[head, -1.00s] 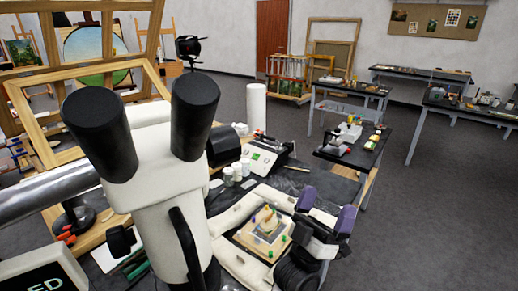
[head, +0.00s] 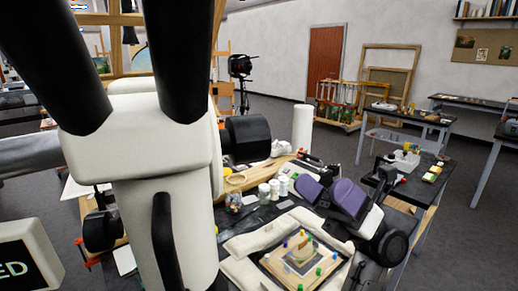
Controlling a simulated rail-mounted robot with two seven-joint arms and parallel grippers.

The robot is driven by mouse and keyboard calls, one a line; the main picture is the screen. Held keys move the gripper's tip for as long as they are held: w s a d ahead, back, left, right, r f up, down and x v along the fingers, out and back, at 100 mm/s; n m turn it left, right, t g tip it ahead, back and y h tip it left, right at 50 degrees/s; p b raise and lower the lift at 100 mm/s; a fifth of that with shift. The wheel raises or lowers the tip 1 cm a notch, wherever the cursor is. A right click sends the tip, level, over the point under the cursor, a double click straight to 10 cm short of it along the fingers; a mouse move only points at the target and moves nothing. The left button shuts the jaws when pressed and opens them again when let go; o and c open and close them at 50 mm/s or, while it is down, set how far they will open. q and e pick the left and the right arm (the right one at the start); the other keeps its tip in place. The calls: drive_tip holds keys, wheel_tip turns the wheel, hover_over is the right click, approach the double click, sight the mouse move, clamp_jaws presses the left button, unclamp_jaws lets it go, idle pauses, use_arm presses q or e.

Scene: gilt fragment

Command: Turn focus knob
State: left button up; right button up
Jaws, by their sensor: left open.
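A white stereo microscope (head: 140,150) with two black eyepieces fills the left of the head view. A large black round knob (head: 247,137) sticks out on the right side of its head. Another black knob-like part (head: 101,230) shows low on its left side. I cannot tell for sure which is the focus knob. My left gripper (head: 329,195), with two purple finger pads, is open and empty. It is right of and below the large knob, apart from it, above the far edge of a framed piece. My right gripper is not in view.
A small framed fragment (head: 302,260) with coloured pegs lies between white cushions (head: 255,235) below my left gripper. White jars (head: 274,188) stand behind it, and a white roll (head: 302,128) stands farther back. A dark side table (head: 436,158) is at the right. Grey floor is open beyond.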

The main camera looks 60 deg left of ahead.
sight(254, 138)
use_arm(q)
drive_tip(key=shift+h, duration=0.3)
drive_tip(key=x, duration=1.1)
drive_tip(key=shift+s+a, duration=0.25)
drive_tip(key=shift+s, duration=0.25)
drive_tip(key=shift+x, duration=0.9)
drive_tip(key=shift+s, duration=0.15)
drive_tip(key=shift+c, duration=0.3)
drive_tip(key=c, duration=0.9)
drive_tip(key=shift+o, duration=0.2)
drive_tip(key=shift+t, duration=0.3)
